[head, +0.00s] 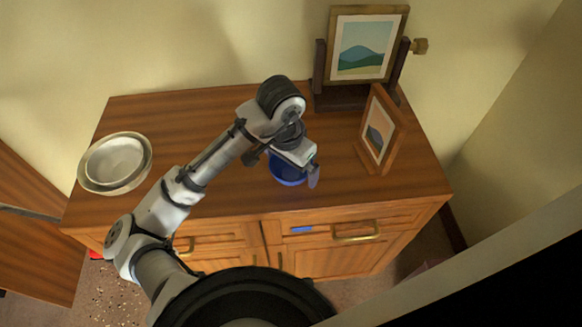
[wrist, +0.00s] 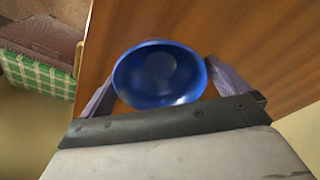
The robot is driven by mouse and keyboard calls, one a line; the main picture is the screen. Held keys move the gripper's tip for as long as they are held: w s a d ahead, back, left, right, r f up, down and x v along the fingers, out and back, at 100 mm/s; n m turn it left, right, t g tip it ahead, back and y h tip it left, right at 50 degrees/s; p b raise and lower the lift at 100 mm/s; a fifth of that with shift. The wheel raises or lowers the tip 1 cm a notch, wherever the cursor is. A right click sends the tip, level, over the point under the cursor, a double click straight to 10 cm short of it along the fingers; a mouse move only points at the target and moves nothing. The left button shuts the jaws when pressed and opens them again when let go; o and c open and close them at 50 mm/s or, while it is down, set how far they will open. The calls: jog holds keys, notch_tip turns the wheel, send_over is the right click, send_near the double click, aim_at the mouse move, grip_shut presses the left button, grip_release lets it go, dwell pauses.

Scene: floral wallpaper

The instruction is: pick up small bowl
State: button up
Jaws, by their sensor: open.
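A small blue bowl (head: 287,172) stands on the wooden cabinet top, partly hidden by my gripper in the head view. In the wrist view the blue bowl (wrist: 160,73) sits upright, its open side facing the camera, and it looks empty. My gripper (head: 302,178) is above and beside the bowl. In the wrist view my gripper (wrist: 158,92) is open, with one finger on each side of the bowl. I cannot tell whether the fingers touch its rim.
Pale stacked bowls or dishes (head: 115,162) stand at the left end of the cabinet top (head: 200,120). A landscape picture in a stand (head: 365,55) is at the back right, and a tilted picture frame (head: 380,130) is right of my gripper. The top between is clear.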

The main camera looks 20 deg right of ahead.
jog(key=shift+f, duration=0.4)
jog(key=c, duration=0.8)
jog(key=shift+o, duration=0.2)
notch_tip(320, 180, up, 20)
jog(key=shift+p, duration=0.45)
